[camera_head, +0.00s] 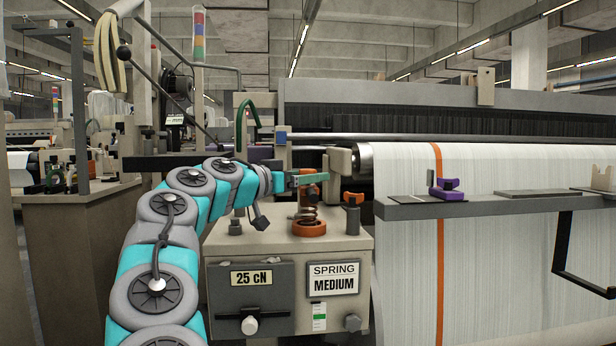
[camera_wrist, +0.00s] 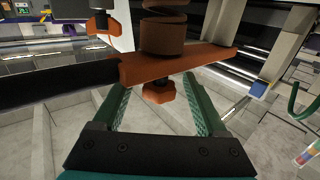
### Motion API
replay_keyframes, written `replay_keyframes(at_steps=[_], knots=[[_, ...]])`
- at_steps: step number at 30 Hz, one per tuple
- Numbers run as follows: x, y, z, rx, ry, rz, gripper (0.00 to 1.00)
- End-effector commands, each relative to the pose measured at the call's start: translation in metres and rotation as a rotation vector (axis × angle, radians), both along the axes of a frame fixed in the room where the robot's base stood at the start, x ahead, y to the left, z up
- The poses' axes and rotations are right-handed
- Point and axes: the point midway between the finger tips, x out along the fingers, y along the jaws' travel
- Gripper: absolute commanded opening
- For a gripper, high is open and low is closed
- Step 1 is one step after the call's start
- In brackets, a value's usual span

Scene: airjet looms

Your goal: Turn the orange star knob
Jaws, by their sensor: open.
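The orange star knob (camera_wrist: 159,92) shows in the wrist view between the two green fingers of my gripper (camera_wrist: 158,82). The gripper is open, with a gap visible on each side of the knob. Beyond the knob are an orange bar (camera_wrist: 180,62) and a brown spring column (camera_wrist: 163,35). In the head view my gripper (camera_head: 308,178) is level above the coil spring (camera_head: 308,214), which stands on an orange ring (camera_head: 309,229). The fingers and orange parts overlap there, so the knob is hard to make out.
A second orange knob (camera_head: 353,198) on a dark post stands just right of the spring; it also shows in the wrist view (camera_wrist: 102,24). The beige box (camera_head: 225,240) carries labels on its front. A grey shelf (camera_head: 480,209) with a purple item (camera_head: 447,190) lies to the right.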

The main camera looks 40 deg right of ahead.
Motion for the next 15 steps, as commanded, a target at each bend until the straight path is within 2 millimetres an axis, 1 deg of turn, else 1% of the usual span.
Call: replay_keyframes(at_steps=[3, 9, 11, 15], knots=[[0.0001, -0.0039, 0.0002, 0.0, 0.0, 0.0, 0.75], [0.0002, -0.0036, 0.0003, -0.001, -0.001, 0.0, 0.75], [0.0002, -0.0035, 0.0003, 0.0, -0.001, 0.0, 0.69], [0.0002, -0.0035, 0.0003, 0.0, -0.001, 0.0, 0.54]])
